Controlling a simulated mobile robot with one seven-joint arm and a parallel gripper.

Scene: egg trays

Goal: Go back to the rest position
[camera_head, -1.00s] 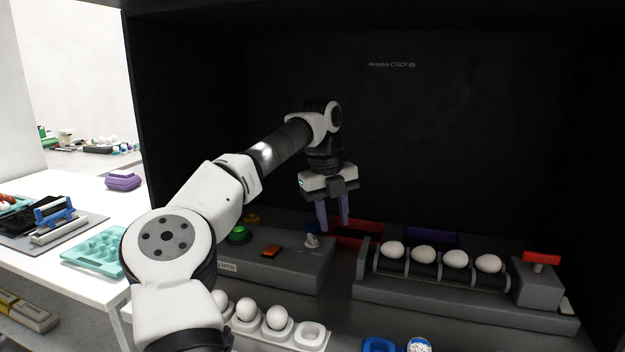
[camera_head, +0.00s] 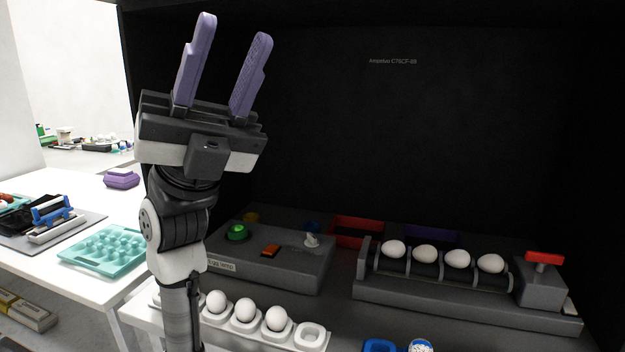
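My gripper (camera_head: 224,62) is raised high at the left of the view, with its two purple fingers pointing up. The fingers are apart and nothing is between them. My arm stands upright below it and hides part of the white egg tray (camera_head: 311,340). Several white eggs (camera_head: 245,310) sit in that tray, and its rightmost cup is empty. Several more eggs (camera_head: 425,254) lie in a row on the grey roller stand (camera_head: 440,291) at the right. The gripper is well apart from all of them.
A grey lamp box (camera_head: 300,268) with a green button (camera_head: 237,232) and an orange switch (camera_head: 270,251) stands behind the tray. A red bin (camera_head: 358,232) is at the back. A teal tray (camera_head: 103,250) lies on the white table at left. Dark walls enclose the bench.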

